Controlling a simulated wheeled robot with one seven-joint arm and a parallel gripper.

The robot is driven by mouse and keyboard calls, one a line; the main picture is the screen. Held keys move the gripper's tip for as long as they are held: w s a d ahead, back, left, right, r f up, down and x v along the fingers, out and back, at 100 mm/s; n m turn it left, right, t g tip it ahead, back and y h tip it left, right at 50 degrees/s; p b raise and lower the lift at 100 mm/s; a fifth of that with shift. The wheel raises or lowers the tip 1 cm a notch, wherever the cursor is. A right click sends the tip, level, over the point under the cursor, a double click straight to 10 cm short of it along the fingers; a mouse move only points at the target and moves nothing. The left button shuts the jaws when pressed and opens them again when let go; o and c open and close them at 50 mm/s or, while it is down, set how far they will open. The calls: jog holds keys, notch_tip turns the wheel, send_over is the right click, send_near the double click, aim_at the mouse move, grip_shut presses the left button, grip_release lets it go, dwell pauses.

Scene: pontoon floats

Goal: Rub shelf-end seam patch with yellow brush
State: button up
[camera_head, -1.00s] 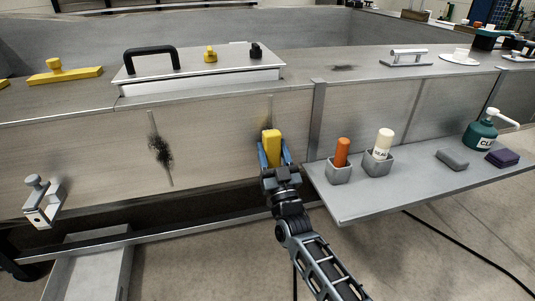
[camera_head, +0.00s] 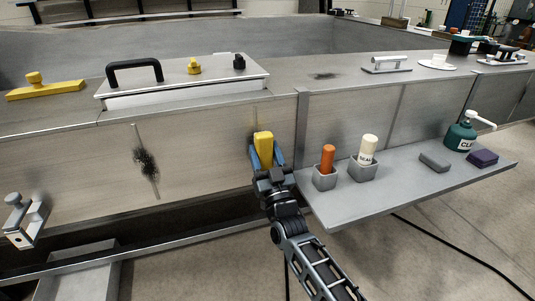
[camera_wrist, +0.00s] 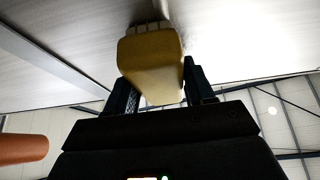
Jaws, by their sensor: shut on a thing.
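My gripper (camera_head: 266,156) is shut on the yellow brush (camera_head: 264,146), in front of the float's pale side wall, just left of the grey shelf (camera_head: 345,208). In the wrist view the brush (camera_wrist: 150,65) fills the middle, with its pale bristles (camera_wrist: 150,29) toward the wall; they look touching or nearly so. A thin vertical seam (camera_head: 254,116) shows on the wall above the brush. The patch at this shelf-end seam is mostly hidden behind the brush and gripper; a grey shade by the bristles may be it or shadow.
Another dark patch (camera_head: 147,165) lies on a seam farther left, and one (camera_head: 325,76) on the deck. An orange stick (camera_head: 327,158) and a white bottle (camera_head: 368,149) stand in holders on the shelf, close right of my gripper. A clamp (camera_head: 25,221) hangs at far left.

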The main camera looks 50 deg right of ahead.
aim_at(269, 144)
jog(key=shift+w+a, duration=0.45)
jog(key=shift+a, duration=0.25)
jog(key=shift+w+a, duration=0.45)
jog(key=shift+a, duration=0.25)
jog(key=shift+w+d+r+p, duration=0.1)
jog(key=shift+r+p, duration=0.8)
jog(key=shift+r, duration=0.05)
jog(key=shift+s+d+b, duration=0.5)
jog(key=shift+s+d, duration=0.1)
jog(key=shift+d, duration=0.2)
jog(key=shift+s+d+b, duration=0.5)
jog(key=shift+s+d, duration=0.05)
jog(key=shift+d, duration=0.25)
jog(key=shift+w+d+r+p, duration=0.1)
jog(key=shift+r+p, duration=0.6)
jog(key=shift+r, duration=0.35)
jog(key=shift+c, duration=0.3)
jog(key=shift+w+a+f+p, duration=0.1)
jog(key=shift+w+a+p, duration=0.35)
jog(key=shift+a, duration=0.45)
jog(key=shift+w+a+p, duration=0.2)
jog(key=shift+w+a, duration=0.4)
jog(key=shift+a, duration=0.25)
